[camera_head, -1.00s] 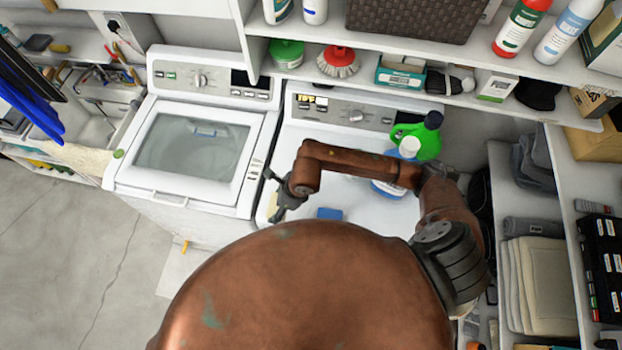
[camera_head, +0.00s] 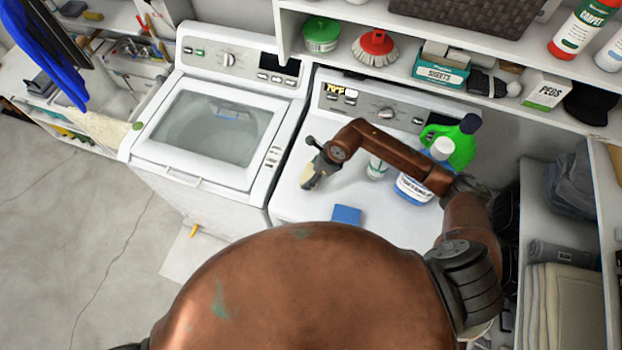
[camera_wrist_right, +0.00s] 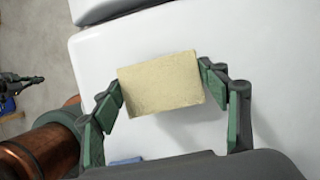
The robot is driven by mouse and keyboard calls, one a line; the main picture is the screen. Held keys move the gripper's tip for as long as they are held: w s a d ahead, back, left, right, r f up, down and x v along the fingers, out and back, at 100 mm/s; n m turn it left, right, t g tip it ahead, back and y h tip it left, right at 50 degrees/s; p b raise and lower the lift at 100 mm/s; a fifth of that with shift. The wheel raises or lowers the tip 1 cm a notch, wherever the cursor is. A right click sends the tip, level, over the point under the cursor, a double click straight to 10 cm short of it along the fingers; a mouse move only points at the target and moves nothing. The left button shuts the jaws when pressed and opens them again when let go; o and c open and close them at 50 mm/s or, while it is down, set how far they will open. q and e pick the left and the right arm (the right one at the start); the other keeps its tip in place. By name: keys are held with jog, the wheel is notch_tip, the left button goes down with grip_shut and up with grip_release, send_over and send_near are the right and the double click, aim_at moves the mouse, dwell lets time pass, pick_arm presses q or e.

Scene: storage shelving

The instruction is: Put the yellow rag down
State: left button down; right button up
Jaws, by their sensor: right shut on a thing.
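The yellow rag (camera_wrist_right: 160,83) is a pale yellow, flat rectangular piece held between the green-padded fingers of my right gripper (camera_wrist_right: 163,86) in the right wrist view. In the head view my right gripper (camera_head: 312,172) is over the left part of the right-hand machine's white top (camera_head: 318,202). A pale bit of the rag (camera_head: 308,181) shows there at the fingers. I cannot tell whether the rag touches the top. A dark shape at the left edge of the wrist view may be my left gripper (camera_wrist_right: 14,84); its fingers are unclear.
A blue block (camera_head: 346,215) lies on the white top to the right of the gripper. A green jug (camera_head: 462,150), a blue-and-white bottle (camera_head: 414,188) and another bottle (camera_head: 376,168) stand near my right arm. A washer (camera_head: 210,125) is at left; a loaded shelf (camera_head: 400,88) runs behind.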

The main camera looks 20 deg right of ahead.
notch_tip(320, 180, down, 3)
jog(key=shift+s+r+b, duration=0.1)
jog(key=shift+b, duration=0.3)
jog(key=shift+r, duration=0.1)
jog(key=shift+f, duration=0.2)
jog(key=o, duration=1.1)
jog(key=shift+r, duration=0.1)
jog(key=shift+r, duration=0.1)
jog(key=shift+r+p, duration=0.3)
jog(key=p+v, duration=0.5)
jog(key=v, duration=0.6)
jog(key=shift+r+p, duration=0.2)
jog(key=shift+p, duration=0.15)
jog(key=shift+s, duration=0.1)
